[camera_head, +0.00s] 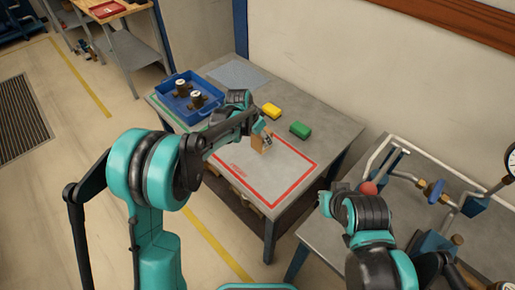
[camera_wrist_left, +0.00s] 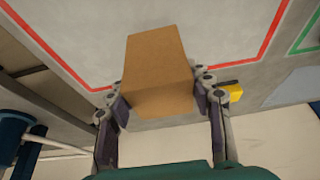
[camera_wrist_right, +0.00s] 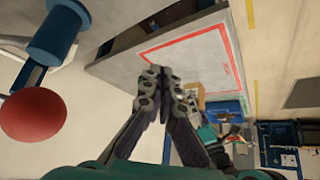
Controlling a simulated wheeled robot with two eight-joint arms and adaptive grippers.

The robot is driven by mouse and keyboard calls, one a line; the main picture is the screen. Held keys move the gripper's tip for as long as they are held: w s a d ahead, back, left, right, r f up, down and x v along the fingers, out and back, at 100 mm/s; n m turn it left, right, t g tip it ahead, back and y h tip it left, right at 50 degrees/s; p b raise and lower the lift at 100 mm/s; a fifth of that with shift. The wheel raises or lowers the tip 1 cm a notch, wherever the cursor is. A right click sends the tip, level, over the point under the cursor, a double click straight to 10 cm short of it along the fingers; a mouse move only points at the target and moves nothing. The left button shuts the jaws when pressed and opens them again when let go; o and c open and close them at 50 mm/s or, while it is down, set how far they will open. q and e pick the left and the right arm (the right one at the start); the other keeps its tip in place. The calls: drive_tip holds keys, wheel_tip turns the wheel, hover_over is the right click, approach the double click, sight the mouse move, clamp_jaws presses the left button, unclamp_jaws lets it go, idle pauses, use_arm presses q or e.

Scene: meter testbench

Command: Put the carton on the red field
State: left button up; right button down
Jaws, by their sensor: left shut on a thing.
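The carton (camera_head: 258,143) is a plain brown box held between the fingers of my left gripper (camera_head: 262,132). In the left wrist view the carton (camera_wrist_left: 158,65) sits between both fingers, which touch its sides. The red field (camera_head: 268,181) is a red-outlined rectangle on the grey table, and its line also shows in the left wrist view (camera_wrist_left: 262,45). The carton appears over the field's far part; I cannot tell whether it touches the table. My right gripper (camera_wrist_right: 168,82) is empty, its fingers drawn together, away from the carton.
A yellow block (camera_head: 271,110) and a green block (camera_head: 300,130) lie behind the field. A blue crate (camera_head: 178,105) with dark fittings stands at the table's far left. Pipework with a red ball (camera_head: 368,188) and a gauge occupies the right bench. The field's front is clear.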

sight(258, 145)
use_arm(q)
drive_tip(key=shift+a+f, duration=0.45)
drive_tip(key=shift+a, duration=0.25)
drive_tip(key=shift+f+b, duration=0.9)
drive_tip(key=shift+f, duration=1.05)
drive_tip(key=shift+s, duration=0.1)
drive_tip(key=shift+f, duration=0.15)
drive_tip(key=o, duration=1.3)
drive_tip(key=shift+c, duration=0.2)
